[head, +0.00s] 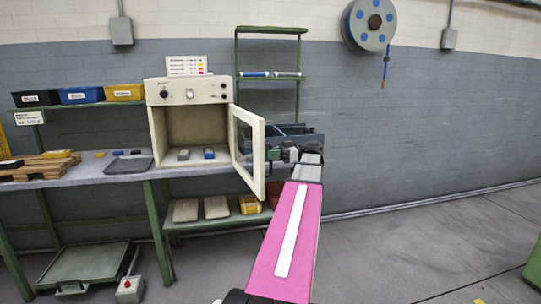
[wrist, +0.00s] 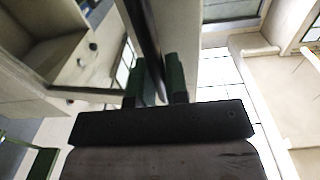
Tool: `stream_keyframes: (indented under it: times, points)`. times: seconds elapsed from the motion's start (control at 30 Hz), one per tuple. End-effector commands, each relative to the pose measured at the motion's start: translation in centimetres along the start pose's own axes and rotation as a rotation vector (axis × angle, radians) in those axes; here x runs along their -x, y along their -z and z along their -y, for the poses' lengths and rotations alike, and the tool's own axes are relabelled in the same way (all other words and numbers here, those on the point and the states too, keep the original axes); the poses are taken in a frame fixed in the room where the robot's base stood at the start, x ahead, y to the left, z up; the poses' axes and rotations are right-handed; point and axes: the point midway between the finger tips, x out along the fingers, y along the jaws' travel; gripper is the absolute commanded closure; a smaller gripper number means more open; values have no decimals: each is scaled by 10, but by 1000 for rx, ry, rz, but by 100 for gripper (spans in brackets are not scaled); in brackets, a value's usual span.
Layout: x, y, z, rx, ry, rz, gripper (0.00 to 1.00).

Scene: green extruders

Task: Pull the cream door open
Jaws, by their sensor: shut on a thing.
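The cream door (head: 258,178) stands swung well out from the cream cabinet (head: 158,135), hinged on the cabinet's right side, with a glass pane in its frame. My gripper (head: 272,154) is at the door's free edge, reaching it from the right. In the wrist view, my gripper's green fingers (wrist: 159,85) are shut on a thin dark bar (wrist: 150,45), which looks like the door's handle. The cream door face (wrist: 188,35) shows right beside it. The exact contact is partly hidden between the fingers.
Inside the open cabinet lie a grey and a blue small item (head: 208,153). The cabinet stands on a workbench (head: 90,173) with a dark tray (head: 128,165). A green shelf rack (head: 237,60) stands behind the door. The floor to the right (head: 400,250) is clear.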

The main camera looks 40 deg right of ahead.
Motion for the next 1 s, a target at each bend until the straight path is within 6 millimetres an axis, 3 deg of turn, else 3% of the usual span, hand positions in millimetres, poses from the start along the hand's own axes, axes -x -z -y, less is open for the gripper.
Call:
stream_keyframes:
  times: [0.2, 0.23, 0.3, 0.67, 0.97, 1.0]
  points:
    - [0, 1, -5, -5, -9, -1, 100]
    - [0, 1, -4, -5, -9, -1, 82]
    - [0, 1, -4, -4, -9, -1, 61]
    - [0, 4, -2, -1, -6, 0, 61]
    - [0, 43, -4, 0, -7, 0, 61]
    - [-10, 46, 0, -1, -5, 0, 61]
